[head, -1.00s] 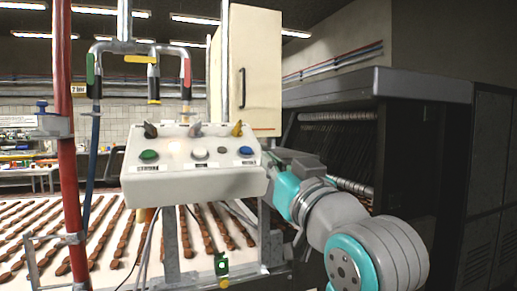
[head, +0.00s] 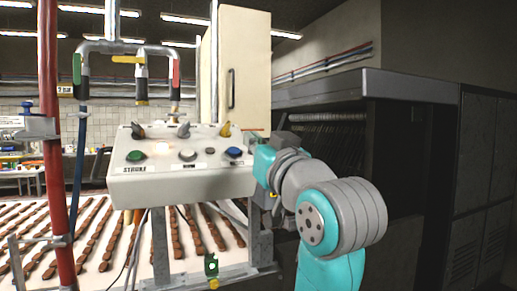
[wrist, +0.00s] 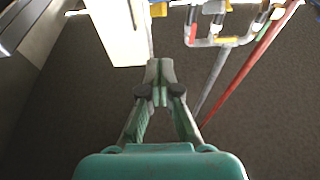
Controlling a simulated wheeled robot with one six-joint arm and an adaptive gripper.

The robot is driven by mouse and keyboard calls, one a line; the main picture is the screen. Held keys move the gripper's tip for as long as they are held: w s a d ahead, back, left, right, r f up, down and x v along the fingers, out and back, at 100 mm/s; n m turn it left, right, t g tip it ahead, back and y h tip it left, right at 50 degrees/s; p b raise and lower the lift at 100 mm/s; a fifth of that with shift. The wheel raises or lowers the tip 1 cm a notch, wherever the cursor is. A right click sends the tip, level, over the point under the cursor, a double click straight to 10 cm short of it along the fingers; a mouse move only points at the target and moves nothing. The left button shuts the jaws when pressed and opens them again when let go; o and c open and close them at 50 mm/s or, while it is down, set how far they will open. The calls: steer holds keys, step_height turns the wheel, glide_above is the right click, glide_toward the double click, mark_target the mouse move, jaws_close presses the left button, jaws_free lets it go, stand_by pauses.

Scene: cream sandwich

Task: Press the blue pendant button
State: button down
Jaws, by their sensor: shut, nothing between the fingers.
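The pale pendant box (head: 185,183) hangs in the head view with its sloped button face towards me. The blue button (head: 234,152) is at the right end of that face, with a green button (head: 135,156) at the left and a grey-white button (head: 188,155) near the middle. My gripper (wrist: 160,66) is shut and empty in the wrist view. In the head view my teal wrist is just right of the box, close to the blue button; the fingers are not clear there, so I cannot tell whether they touch the box. The wrist view does not clearly show the button.
A red pole (head: 54,190) stands left of the box, and pipes with coloured handles (head: 127,59) hang above it. A cream cabinet (head: 242,75) is behind. A belt (head: 90,245) with rows of brown pieces runs below. A dark machine (head: 410,150) fills the right.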

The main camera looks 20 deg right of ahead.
steer(key=r, duration=0.1)
glide_above(239, 165)
steer(key=s, duration=0.3)
steer(key=shift+w+f, duration=1)
steer(key=shift+w, duration=0.15)
steer(key=shift+w+f, duration=0.25)
steer(key=shift+f, duration=0.2)
steer(key=shift+f, duration=0.1)
